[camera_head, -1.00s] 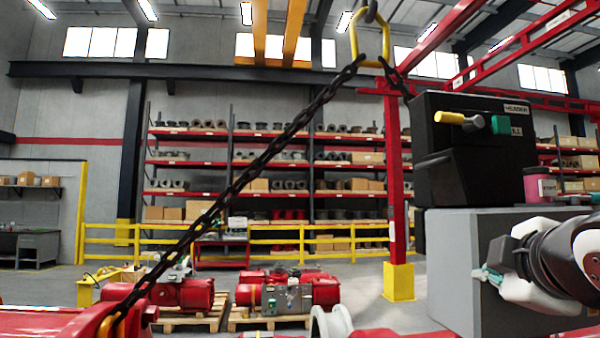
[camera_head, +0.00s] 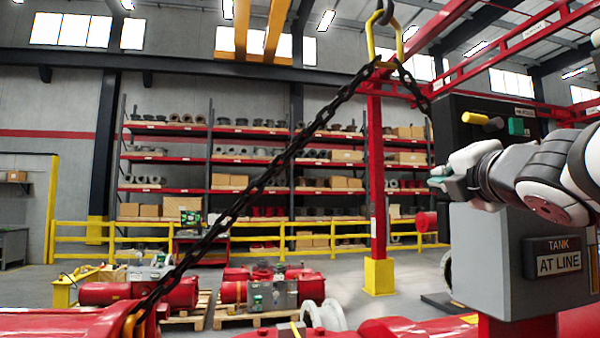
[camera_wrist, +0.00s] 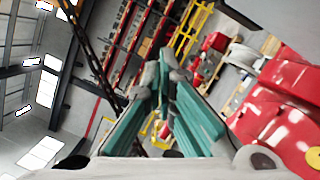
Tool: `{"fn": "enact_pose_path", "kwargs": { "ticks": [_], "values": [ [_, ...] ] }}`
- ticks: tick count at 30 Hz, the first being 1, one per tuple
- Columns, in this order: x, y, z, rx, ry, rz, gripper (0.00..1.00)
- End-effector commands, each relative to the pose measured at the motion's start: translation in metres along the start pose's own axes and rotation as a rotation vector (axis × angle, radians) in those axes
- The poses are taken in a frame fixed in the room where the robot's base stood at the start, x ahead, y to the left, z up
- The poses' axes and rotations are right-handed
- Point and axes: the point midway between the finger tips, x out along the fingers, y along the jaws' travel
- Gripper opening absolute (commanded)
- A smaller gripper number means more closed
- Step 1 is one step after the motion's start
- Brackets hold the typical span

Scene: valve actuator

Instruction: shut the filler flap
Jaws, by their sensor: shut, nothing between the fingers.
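I cannot pick out the filler flap for certain; my arm covers part of the machine. The black housing (camera_head: 460,122) has a yellow handle (camera_head: 476,118) and a green block (camera_head: 516,126) on its face. My gripper (camera_head: 434,181) is in front of the black housing's lower part, just above the grey box's top left in the picture. In the wrist view its teal fingers (camera_wrist: 174,76) meet at the tips, shut with nothing between. Contact with the housing cannot be told.
A chain (camera_head: 262,180) slants from a yellow hook ring (camera_head: 385,40) to red machinery at lower left. A red post (camera_head: 376,170) with a yellow foot stands left of the grey box. Red machines on pallets (camera_head: 260,290), a yellow rail (camera_head: 280,237) and shelves stand behind.

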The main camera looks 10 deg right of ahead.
Motion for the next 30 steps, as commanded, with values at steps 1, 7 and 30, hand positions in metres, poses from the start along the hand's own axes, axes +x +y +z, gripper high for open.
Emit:
{"fn": "enact_pose_path", "kwargs": {
  "ticks": [1, 7, 30],
  "values": [
    [0.011, -0.001, -0.001, -0.001, 0.001, -0.003, 0.00],
    [0.048, -0.001, 0.000, 0.001, 0.001, -0.003, 0.00],
    [0.054, 0.000, 0.039, 0.001, 0.000, -0.001, 0.00]
  ]
}}
